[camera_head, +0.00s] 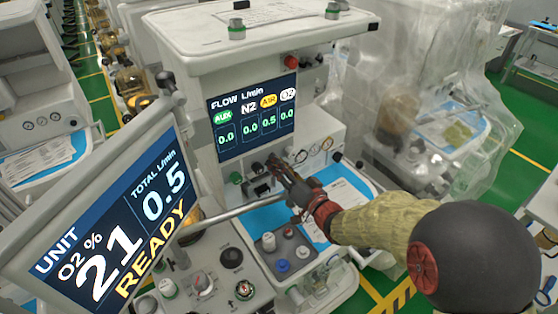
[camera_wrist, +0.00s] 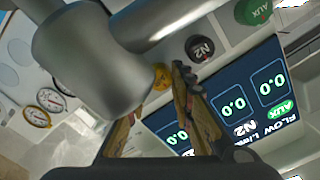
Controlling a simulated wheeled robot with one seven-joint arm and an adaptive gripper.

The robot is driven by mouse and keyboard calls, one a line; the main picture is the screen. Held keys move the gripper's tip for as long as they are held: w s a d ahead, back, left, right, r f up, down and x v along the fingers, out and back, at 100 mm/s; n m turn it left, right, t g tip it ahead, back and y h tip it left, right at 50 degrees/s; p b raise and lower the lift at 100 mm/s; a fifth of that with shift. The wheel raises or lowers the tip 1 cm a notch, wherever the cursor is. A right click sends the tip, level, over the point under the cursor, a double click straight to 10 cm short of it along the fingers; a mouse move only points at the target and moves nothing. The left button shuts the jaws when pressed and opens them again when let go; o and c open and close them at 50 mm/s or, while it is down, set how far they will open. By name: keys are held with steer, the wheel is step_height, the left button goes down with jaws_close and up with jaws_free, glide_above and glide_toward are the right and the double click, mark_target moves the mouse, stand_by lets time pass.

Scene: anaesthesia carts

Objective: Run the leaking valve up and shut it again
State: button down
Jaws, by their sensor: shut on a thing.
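The flow screen (camera_head: 252,118) reads AUX 0.0, N2 0.0, AIR 0.5 and O2 0.0. Below it is a row of valve knobs. The green AUX knob (camera_wrist: 253,12) and black N2 knob (camera_wrist: 199,48) show clear of my fingers in the wrist view. The yellow AIR knob (camera_wrist: 162,77) sits at my fingertips, partly hidden. My gripper (camera_head: 276,164) reaches the knob row from the right and is shut on the yellow knob. In the head view my fingers hide that knob.
The tilted monitor (camera_head: 125,205) reads O2 21 %, total 0.5 L/min and READY. A grey bar (camera_head: 235,211) runs close below my gripper and looms large in the wrist view (camera_wrist: 95,55). Small gauges (camera_head: 314,150) lie right of the knobs. A plastic-covered cart (camera_head: 425,95) stands at right.

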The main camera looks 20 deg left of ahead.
steer(key=shift+m+p, duration=0.4)
steer(key=shift+m, duration=0.5)
steer(key=c, duration=1.8)
jaws_free()
steer(key=v, duration=1.2)
